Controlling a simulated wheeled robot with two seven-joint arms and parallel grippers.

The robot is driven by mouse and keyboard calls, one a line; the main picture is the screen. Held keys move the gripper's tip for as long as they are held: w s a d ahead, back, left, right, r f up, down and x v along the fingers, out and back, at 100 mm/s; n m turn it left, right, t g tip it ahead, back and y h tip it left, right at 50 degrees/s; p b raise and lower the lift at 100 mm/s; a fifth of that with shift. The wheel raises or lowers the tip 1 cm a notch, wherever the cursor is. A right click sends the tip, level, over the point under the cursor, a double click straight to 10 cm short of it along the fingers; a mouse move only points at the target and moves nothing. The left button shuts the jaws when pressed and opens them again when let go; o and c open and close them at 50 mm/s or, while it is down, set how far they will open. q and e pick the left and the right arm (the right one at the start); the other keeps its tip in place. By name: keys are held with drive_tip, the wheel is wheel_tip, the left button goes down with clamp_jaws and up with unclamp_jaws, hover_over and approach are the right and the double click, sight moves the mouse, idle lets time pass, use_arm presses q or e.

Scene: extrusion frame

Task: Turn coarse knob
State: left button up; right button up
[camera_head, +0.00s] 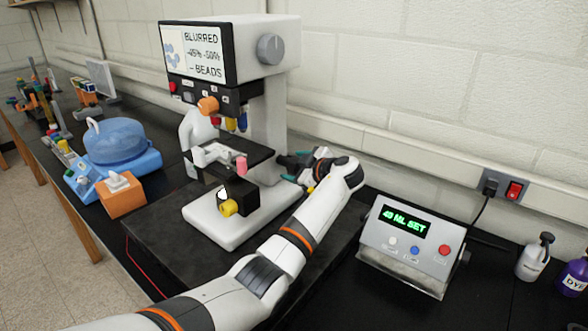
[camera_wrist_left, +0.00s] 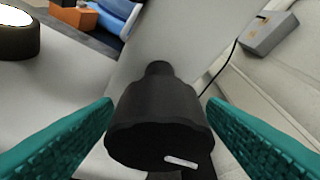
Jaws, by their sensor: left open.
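The microscope (camera_head: 270,105) stands on the dark bench with a screen on its head. My left gripper (camera_head: 286,168) reaches in from the right side of its column, low beside the stage (camera_head: 232,152). In the left wrist view a black knob (camera_wrist_left: 160,125) with a white mark on its face sits between the two teal fingers. The fingers are open, with a visible gap on each side of the knob. I take this as the coarse knob; in the head view the gripper and column mostly hide it. My right gripper is not in view.
A control box (camera_head: 410,240) with a green display stands right of my left arm. Bottles (camera_head: 535,256) are at the far right. An orange box (camera_head: 121,194) and a blue domed device (camera_head: 120,143) stand left of the microscope. The wall runs close behind.

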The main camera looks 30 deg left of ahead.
use_arm(q)
drive_tip(key=shift+a, duration=0.35)
drive_tip(key=shift+w+f, duration=0.1)
drive_tip(key=c, duration=1)
drive_tip(key=shift+o, duration=0.2)
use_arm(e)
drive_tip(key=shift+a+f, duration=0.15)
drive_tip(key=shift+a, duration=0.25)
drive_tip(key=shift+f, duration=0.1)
use_arm(q)
drive_tip(key=shift+f+m+g+b, duration=0.1)
drive_tip(key=shift+m+g+b, duration=0.25)
drive_tip(key=shift+b, duration=0.2)
drive_tip(key=shift+m+g+b, duration=0.35)
drive_tip(key=shift+m+b, duration=0.1)
drive_tip(key=shift+b, duration=0.05)
drive_tip(key=m+g+b, duration=0.2)
drive_tip(key=m+b, duration=0.1)
drive_tip(key=shift+m, duration=0.3)
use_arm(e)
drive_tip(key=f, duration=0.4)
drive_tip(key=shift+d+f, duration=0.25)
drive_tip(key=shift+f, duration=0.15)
use_arm(q)
drive_tip(key=shift+g, duration=0.3)
